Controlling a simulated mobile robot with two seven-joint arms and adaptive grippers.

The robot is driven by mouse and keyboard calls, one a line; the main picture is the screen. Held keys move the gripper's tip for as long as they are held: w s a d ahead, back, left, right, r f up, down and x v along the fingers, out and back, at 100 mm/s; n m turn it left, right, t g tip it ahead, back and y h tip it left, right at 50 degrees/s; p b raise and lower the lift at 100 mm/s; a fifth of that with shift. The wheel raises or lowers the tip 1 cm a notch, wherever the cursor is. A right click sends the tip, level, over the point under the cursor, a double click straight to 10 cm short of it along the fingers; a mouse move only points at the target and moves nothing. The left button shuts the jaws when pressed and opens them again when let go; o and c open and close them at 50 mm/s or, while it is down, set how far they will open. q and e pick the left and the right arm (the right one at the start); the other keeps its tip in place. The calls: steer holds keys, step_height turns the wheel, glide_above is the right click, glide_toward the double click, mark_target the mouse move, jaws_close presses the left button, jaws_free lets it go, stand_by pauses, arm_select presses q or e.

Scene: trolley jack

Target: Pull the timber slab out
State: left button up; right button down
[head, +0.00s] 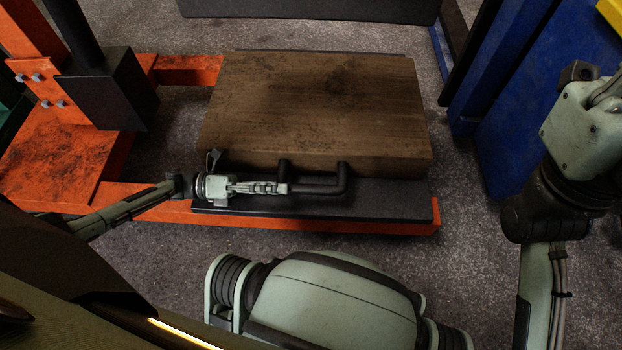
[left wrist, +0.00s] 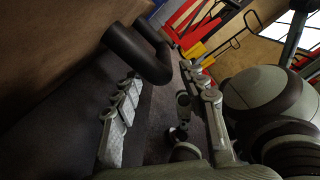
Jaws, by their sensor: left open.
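The brown timber slab (head: 320,105) lies on a dark plate (head: 390,205) on the orange frame of the jack. A black U-shaped handle (head: 335,188) sticks out of its near side. In the left wrist view, the slab (left wrist: 40,50) fills the upper left and the handle (left wrist: 140,55) shows just ahead of the fingers. My left gripper (head: 284,188) is at the left end of the handle; it also shows in the left wrist view (left wrist: 165,95), open with its fingers apart. I cannot tell whether they touch the handle. My right gripper is out of view.
The orange jack frame (head: 60,155) carries a black block (head: 110,90) at the left. A blue cabinet (head: 540,95) stands at the right of the slab. A dark object (head: 310,8) lies beyond it. Grey floor (head: 470,270) is clear on the near side.

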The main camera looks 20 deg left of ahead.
mark_target(311, 191)
arm_select(q)
steer(key=shift+d+m, duration=0.3)
steer(key=shift+d, duration=0.2)
steer(key=x, duration=0.7)
steer(key=shift+d+r, duration=0.1)
jaws_close()
